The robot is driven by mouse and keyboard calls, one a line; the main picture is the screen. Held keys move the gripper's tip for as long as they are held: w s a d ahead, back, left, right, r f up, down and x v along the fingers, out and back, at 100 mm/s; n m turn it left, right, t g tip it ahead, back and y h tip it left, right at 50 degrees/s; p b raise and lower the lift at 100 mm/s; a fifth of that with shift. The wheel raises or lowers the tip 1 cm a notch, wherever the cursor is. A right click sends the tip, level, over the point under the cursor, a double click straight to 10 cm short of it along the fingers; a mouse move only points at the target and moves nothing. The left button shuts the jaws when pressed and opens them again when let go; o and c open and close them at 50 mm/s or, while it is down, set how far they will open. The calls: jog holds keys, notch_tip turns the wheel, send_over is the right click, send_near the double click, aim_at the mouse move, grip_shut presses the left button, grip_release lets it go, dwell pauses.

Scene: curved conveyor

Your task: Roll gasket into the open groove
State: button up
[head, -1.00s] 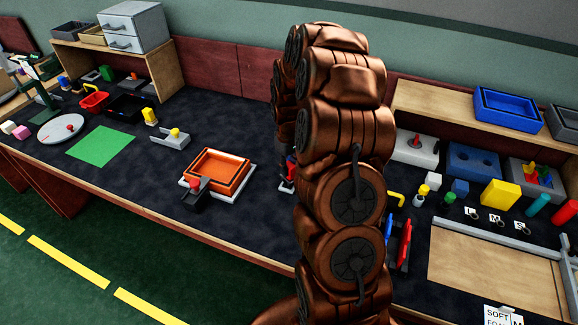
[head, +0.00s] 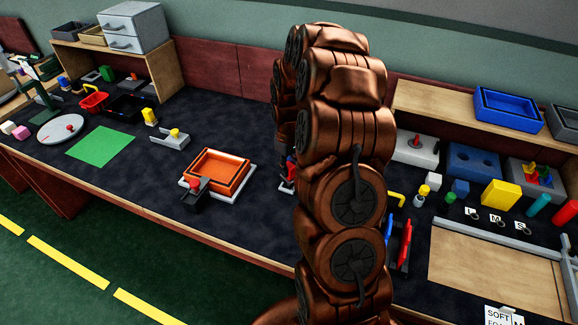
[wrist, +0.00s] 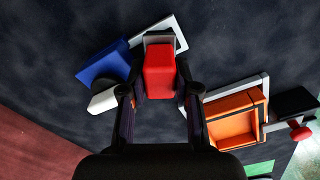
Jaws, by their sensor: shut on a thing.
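In the wrist view my gripper (wrist: 158,92) is shut on a red block-shaped piece (wrist: 159,68), with one finger at each side of it. Behind that piece is a pale frame (wrist: 172,32) with a dark middle. An orange square tray (head: 219,171) sits on a white plate (head: 230,196) on the bench; the tray also shows right of my gripper in the wrist view (wrist: 236,120). A black fixture with a red knob (head: 194,184) stands at its front edge. I cannot make out a gasket or groove for certain.
In the wrist view a blue block (wrist: 103,63) and a white rounded piece (wrist: 103,100) lie close left of my gripper. A metal bracket with a yellow knob (head: 174,134) stands left of the tray. The dark bench front of the tray is clear.

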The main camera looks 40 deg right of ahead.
jog(key=shift+r, duration=3.45)
